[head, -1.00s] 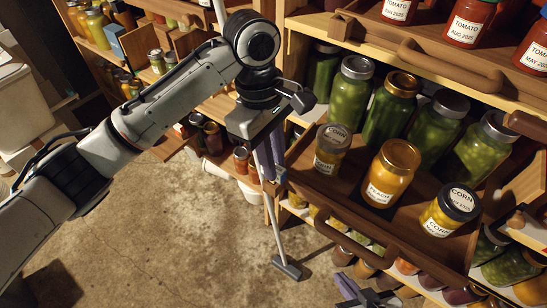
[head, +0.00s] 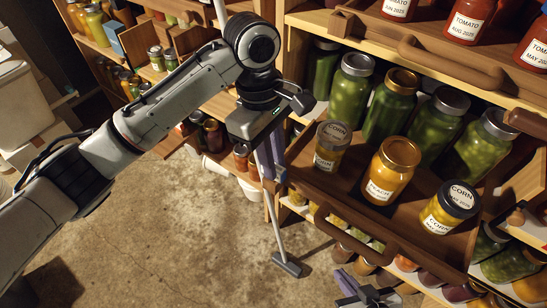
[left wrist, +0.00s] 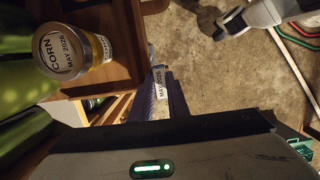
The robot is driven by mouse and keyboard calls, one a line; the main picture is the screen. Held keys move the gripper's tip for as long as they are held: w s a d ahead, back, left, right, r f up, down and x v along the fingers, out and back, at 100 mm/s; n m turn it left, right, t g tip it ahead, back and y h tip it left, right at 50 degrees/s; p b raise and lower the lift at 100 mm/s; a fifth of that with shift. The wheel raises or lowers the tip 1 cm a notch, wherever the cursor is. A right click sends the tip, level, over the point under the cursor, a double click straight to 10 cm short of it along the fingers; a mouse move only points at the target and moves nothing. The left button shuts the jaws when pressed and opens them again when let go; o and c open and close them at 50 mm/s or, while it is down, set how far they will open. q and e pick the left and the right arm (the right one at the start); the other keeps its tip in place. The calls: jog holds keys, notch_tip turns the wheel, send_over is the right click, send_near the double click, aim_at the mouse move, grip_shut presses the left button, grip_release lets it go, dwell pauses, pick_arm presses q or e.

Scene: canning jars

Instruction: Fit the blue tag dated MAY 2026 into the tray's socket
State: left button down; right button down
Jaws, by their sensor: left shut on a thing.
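My left gripper (head: 268,165) points down at the left front corner of the pulled-out wooden tray (head: 315,192). It is shut on the tag (left wrist: 161,82), whose pale face reads MAY 2026 in the left wrist view. The tag is close to the tray's edge (left wrist: 146,45); I cannot tell whether they touch. The socket is not clearly visible. My right gripper (head: 356,288) is partly in view at the bottom edge of the head view, below the tray, and its jaw state is unclear.
The tray holds a grey-lidded corn jar (head: 326,161), a gold-lidded peach jar (head: 386,180) and a dark-lidded corn jar (head: 440,216). Green jars (head: 352,85) stand behind. A tray of tomato jars (head: 466,24) is above. The concrete floor (head: 170,225) is mostly open at left.

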pick_arm(q)
jog(key=shift+f, duration=0.35)
jog(key=c, duration=1.6)
grip_release()
jog(key=shift+r, duration=0.1)
jog(key=r, duration=0.6)
jog(key=w+a+r, duration=0.1)
jog(key=r, duration=0.3)
jog(key=shift+a, duration=0.1)
jog(key=shift+s, duration=0.1)
